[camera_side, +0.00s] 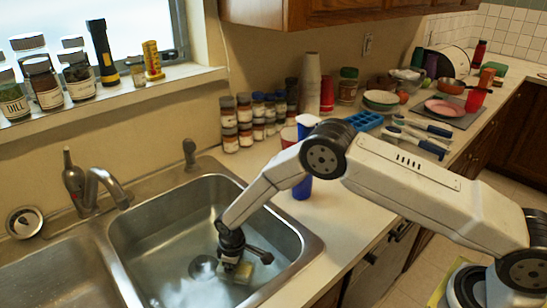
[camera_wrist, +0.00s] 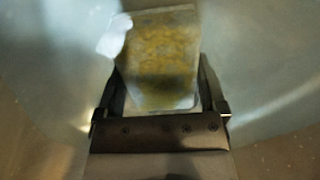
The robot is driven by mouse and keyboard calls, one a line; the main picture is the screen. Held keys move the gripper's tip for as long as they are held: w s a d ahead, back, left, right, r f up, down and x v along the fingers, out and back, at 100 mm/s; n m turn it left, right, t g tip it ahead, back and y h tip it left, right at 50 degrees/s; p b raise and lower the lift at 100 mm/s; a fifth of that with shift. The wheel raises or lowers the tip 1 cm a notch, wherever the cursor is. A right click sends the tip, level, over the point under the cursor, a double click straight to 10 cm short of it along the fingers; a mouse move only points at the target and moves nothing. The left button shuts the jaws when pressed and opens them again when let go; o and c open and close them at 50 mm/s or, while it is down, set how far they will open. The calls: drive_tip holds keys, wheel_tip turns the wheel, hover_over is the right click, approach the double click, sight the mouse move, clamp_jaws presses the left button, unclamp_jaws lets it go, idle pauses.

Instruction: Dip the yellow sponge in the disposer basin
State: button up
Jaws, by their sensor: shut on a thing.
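The yellow sponge (camera_wrist: 160,55) sits between the two fingers of my gripper (camera_wrist: 162,92) in the wrist view, with a whitish patch at its upper left corner. My gripper is shut on it. In the side view my gripper (camera_side: 232,262) reaches down into the right-hand sink basin (camera_side: 150,225), and the sponge (camera_side: 243,272) shows small and pale at the fingertips. It is low in the basin, at or in the cloudy water; I cannot tell how deep. Which basin is the disposer basin cannot be told from the picture.
A faucet (camera_side: 105,185) stands behind the basins, and the left basin (camera_side: 50,280) is partly in view. The basin's right rim (camera_side: 300,245) runs close beside my gripper.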

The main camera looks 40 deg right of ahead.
wheel_tip(320, 180, up, 18)
drive_tip(key=shift+r, duration=0.25)
idle(1.8)
idle(0.5)
idle(0.4)
drive_tip(key=s+d+r+m, duration=0.1)
drive_tip(key=s+d+m, duration=0.1)
drive_tip(key=d, duration=0.3)
drive_tip(key=s+d+r+m, duration=0.1)
drive_tip(key=s+d+m, duration=0.1)
drive_tip(key=s+d, duration=0.2)
drive_tip(key=s+d+r+m, duration=0.1)
drive_tip(key=s+d+m, duration=0.1)
drive_tip(key=d, duration=0.5)
drive_tip(key=shift+s+d, duration=0.15)
drive_tip(key=shift+s, duration=0.7)
drive_tip(key=shift+s+d+m, duration=0.4)
drive_tip(key=shift+s+d, duration=0.1)
drive_tip(key=shift+s, duration=0.05)
